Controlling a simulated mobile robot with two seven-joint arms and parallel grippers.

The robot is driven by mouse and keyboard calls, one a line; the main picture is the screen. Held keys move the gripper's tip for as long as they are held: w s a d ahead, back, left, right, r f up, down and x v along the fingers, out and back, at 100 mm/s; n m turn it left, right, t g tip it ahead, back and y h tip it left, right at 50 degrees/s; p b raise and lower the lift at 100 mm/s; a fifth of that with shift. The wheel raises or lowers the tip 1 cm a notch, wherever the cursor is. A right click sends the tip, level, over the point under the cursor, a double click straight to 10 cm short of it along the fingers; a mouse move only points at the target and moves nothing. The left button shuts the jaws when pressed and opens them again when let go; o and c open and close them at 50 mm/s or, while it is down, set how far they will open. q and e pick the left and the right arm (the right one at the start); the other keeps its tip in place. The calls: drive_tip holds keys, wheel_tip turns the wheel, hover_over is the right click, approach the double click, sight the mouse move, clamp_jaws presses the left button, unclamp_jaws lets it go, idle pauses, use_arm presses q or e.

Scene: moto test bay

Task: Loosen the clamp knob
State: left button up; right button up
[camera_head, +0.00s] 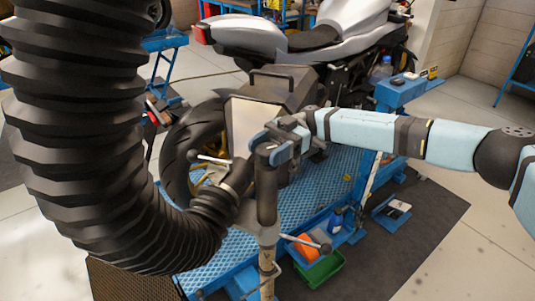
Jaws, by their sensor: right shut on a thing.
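My right gripper (279,146) reaches in from the right and is shut at the top of a dark upright post (267,200). The fingers partly hide what lies between them. A thin lever with a dark round knob (325,248) sticks out to the right from the lower post, below and apart from my gripper. This looks like the clamp knob, but I cannot be sure. Another light lever (214,160) shows to the left, by the hose end. My left gripper is not in view.
A thick black ribbed hose (90,130) fills the left side and curves to the post. Behind stand a tyre (187,140), a grey box with a handle (283,83) and a motorcycle (310,32). A blue lift platform (315,195) and a green bin (320,270) lie below.

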drive_tip(key=shift+h, duration=0.3)
drive_tip(key=o, duration=0.9)
drive_tip(key=shift+s+a+r, duration=0.1)
drive_tip(key=shift+b+v, duration=1.5)
drive_tip(key=shift+v, duration=5.45)
drive_tip(key=shift+a+f, duration=0.1)
drive_tip(key=shift+f, duration=0.15)
